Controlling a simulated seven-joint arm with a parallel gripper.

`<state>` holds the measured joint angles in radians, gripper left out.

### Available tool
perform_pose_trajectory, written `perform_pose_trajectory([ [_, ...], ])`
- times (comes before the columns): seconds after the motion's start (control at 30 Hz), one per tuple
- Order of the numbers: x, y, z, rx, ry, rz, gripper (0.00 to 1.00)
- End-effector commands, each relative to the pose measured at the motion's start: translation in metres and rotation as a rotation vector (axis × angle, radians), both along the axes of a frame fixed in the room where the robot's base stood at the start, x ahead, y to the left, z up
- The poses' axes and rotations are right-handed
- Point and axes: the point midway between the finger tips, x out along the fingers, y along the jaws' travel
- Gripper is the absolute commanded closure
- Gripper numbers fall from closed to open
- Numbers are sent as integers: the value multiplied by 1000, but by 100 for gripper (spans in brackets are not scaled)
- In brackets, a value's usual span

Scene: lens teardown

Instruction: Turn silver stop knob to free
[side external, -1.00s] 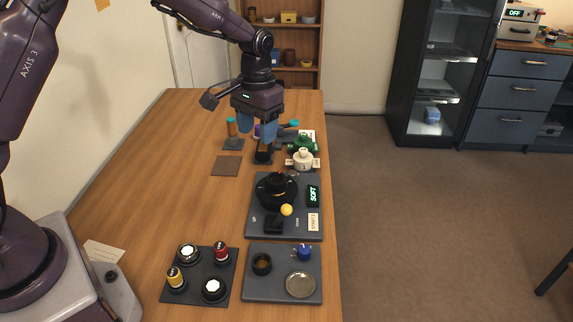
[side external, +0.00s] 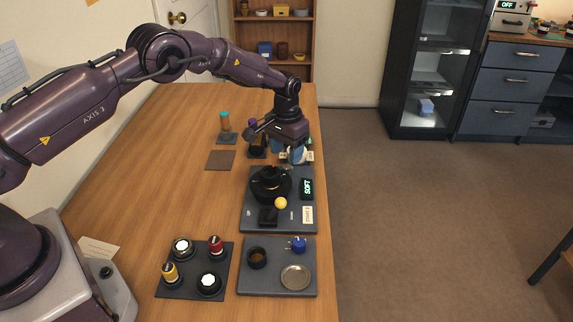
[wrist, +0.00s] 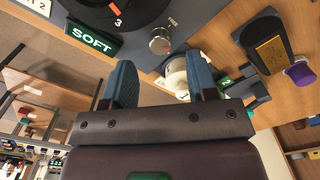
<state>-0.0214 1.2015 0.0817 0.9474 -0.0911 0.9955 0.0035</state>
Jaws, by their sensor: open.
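The silver stop knob (wrist: 160,40) is a small round metal knob on the dark lens plate (wrist: 148,58), beside the big black dial (wrist: 110,12) and the lit SOFT sign (wrist: 93,39). My gripper (wrist: 161,76) is open and empty, its two blue fingers spread wide, just short of the knob in the wrist view. In the side external view my gripper (side external: 289,150) is low near the far edge of the lens plate (side external: 249,219). The knob is too small there to make out well.
A cream round part (wrist: 178,76) shows between and behind the fingers, with a green part (wrist: 236,88) beside it. A purple-topped item (wrist: 299,73) stands close by. A yellow ball (side external: 280,203) sits on the lens plate. The left of the table is mostly clear.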

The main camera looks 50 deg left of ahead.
Motion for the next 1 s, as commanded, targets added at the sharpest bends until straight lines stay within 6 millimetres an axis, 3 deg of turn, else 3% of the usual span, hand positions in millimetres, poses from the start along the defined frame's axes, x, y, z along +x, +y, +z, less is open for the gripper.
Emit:
perform_pose_trajectory([
  [0.1, -1, 0, -22, 0, 2, 0, 47],
  [0.27, 0, 0, -40, 1, 1, 0, 47],
  [0.67, 0, 0, -46, 0, -1, 1, 47],
  [0.87, 0, 0, -46, 0, -1, 1, 93],
  [1.0, 0, 0, -46, 1, -1, 2, 97],
])
